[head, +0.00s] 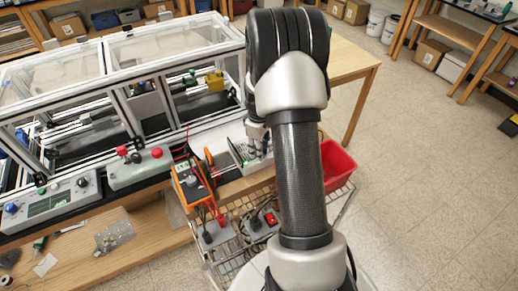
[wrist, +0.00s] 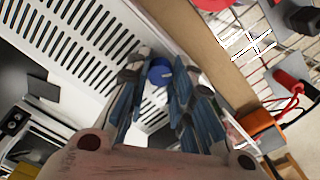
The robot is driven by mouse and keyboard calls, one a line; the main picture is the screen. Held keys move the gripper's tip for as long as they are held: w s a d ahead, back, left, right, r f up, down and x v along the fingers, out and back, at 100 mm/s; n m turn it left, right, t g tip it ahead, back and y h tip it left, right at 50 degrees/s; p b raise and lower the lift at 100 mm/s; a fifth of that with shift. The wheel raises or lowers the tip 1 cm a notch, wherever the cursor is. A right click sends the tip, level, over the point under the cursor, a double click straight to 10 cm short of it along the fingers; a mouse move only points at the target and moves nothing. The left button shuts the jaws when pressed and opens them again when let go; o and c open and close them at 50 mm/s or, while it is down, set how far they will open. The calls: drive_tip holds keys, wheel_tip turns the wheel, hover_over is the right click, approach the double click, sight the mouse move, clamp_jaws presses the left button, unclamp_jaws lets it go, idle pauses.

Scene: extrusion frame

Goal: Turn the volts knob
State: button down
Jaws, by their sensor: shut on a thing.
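My gripper (wrist: 158,76) reaches down to a white unit with a slotted panel (wrist: 75,35). Its fingers are closed around a round blue knob (wrist: 159,70), with one fingertip on each side of it. I take this as the volts knob, but no label on it is readable. In the head view my gripper (head: 257,135) is partly hidden by my own arm, at the front of the white unit (head: 212,138). The knob cannot be made out there.
An orange multimeter (head: 190,184) with leads lies left of the unit. A red bin (head: 338,163) stands to the right, beside a wire cart (head: 222,250). A framed enclosure (head: 110,75) and a control box (head: 50,204) are at left.

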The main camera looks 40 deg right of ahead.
drive_tip(key=c, duration=1.4)
unclamp_jaws()
drive_tip(key=shift+o, duration=0.2)
wheel_tip(320, 180, up, 12)
